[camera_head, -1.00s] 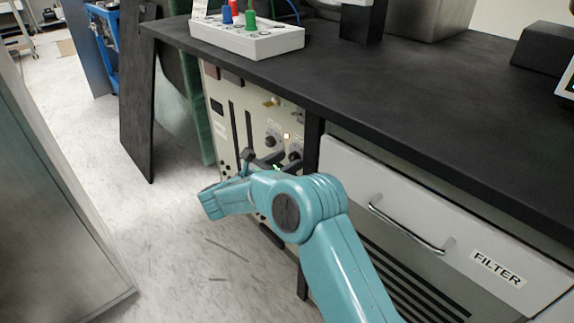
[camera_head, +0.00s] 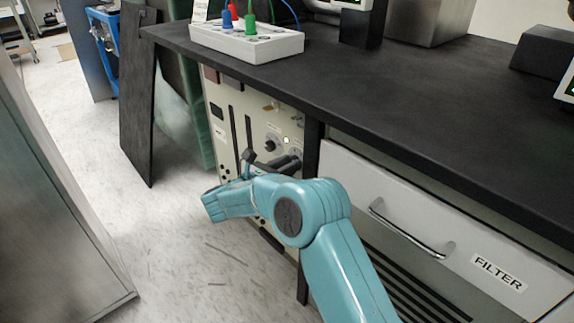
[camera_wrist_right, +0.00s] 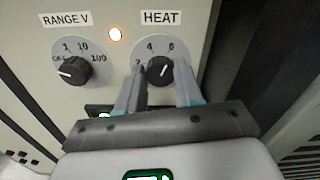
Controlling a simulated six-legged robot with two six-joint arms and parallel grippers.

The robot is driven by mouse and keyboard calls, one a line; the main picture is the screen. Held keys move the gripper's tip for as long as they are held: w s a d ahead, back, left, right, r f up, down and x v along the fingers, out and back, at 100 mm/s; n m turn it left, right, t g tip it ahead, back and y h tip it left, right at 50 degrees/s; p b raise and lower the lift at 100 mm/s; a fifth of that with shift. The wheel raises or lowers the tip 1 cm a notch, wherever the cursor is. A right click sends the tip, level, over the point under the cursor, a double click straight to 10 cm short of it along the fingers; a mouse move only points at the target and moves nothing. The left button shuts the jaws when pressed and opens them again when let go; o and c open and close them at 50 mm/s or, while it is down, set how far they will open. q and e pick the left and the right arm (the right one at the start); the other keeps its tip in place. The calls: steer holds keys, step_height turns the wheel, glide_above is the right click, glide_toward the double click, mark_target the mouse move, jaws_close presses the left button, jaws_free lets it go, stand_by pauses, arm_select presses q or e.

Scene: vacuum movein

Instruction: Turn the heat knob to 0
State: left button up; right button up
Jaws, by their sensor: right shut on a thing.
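The heat knob (camera_wrist_right: 159,68) is a black knob on a round grey dial labelled HEAT in the right wrist view. The numbers 2, 4 and 6 show around it. Its white mark lies toward the top, but I cannot tell exactly which number it points at. My right gripper (camera_wrist_right: 159,78) is shut on the knob, one finger on each side. The fingers cover the lower sides of the dial. In the head view my right gripper (camera_head: 291,160) is against the cream panel (camera_head: 262,108) under the bench and hides the knob. My left gripper is not in view.
The RANGE V knob (camera_wrist_right: 73,70) sits just left of the heat dial, with a lit lamp (camera_wrist_right: 115,34) between them. The black benchtop (camera_head: 370,95) overhangs the panel. A drawer marked FILTER (camera_head: 440,220) is at the right.

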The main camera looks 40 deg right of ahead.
arm_select(q)
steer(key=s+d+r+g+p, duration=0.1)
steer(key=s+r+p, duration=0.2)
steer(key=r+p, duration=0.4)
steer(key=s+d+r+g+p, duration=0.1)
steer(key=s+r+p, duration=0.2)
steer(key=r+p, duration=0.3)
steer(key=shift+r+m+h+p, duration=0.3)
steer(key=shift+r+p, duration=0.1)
steer(key=shift+p, duration=0.35)
arm_select(e)
steer(key=shift+f+n, duration=0.15)
steer(key=shift+n, duration=7.7)
steer(key=shift+f+n, duration=0.15)
steer(key=shift+n, duration=7.7)
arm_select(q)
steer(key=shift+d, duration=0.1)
arm_select(e)
steer(key=o, duration=1)
steer(key=shift+o, duration=0.2)
steer(key=shift+a+r, duration=0.1)
steer(key=shift+a, duration=0.05)
